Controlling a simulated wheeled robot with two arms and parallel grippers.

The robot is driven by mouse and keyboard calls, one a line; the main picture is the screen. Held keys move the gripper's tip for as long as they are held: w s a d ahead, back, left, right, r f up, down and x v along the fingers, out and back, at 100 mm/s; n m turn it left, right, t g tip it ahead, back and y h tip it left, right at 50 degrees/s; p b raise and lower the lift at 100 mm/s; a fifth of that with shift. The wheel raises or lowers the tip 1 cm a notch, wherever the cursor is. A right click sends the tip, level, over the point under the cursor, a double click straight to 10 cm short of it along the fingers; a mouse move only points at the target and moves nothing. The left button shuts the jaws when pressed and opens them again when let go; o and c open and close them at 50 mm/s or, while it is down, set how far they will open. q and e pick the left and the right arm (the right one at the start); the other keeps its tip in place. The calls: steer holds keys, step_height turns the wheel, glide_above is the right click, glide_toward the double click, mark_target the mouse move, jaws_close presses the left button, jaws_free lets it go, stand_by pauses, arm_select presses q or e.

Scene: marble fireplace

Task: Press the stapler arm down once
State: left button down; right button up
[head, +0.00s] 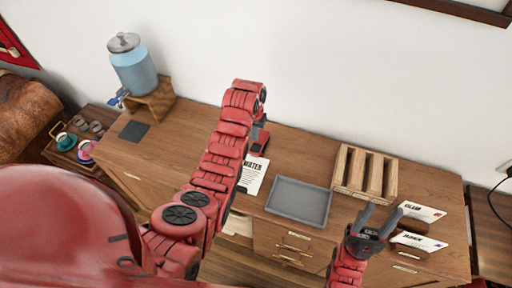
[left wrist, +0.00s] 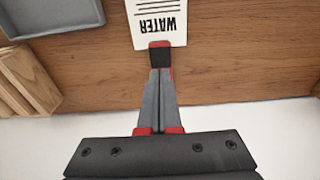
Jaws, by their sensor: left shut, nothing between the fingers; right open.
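A small red and black stapler (head: 260,147) stands on the wooden cabinet top, at the edge of the sheet headed WATER. In the left wrist view the stapler (left wrist: 160,46) shows just past the fingertips, and the fingers cover part of it. My left gripper (head: 259,124) is shut and empty, with its fingers pointing down over the stapler. In the left wrist view its fingertips (left wrist: 160,71) line up with the stapler; I cannot tell whether they touch it. My right gripper (head: 381,211) is open and empty, near the cabinet's front edge at the right.
The WATER sheet (head: 253,178) lies beside the stapler. A grey tray (head: 299,218) and a slotted wooden rack (head: 342,178) stand to the right, with cards (head: 421,211) beyond. A blue water dispenser (head: 135,70) stands at the back left. The wall is close behind.

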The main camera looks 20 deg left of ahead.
mark_target(255, 148)
arm_select(q)
steer(key=shift+f, duration=0.15)
steer(key=shift+w+f+b, duration=0.2)
steer(key=shift+f+b, duration=0.35)
steer(key=shift+f, duration=1.15)
steer(key=shift+w+f+b, duration=0.2)
steer(key=shift+f+b, duration=0.3)
steer(key=shift+f, duration=1.2)
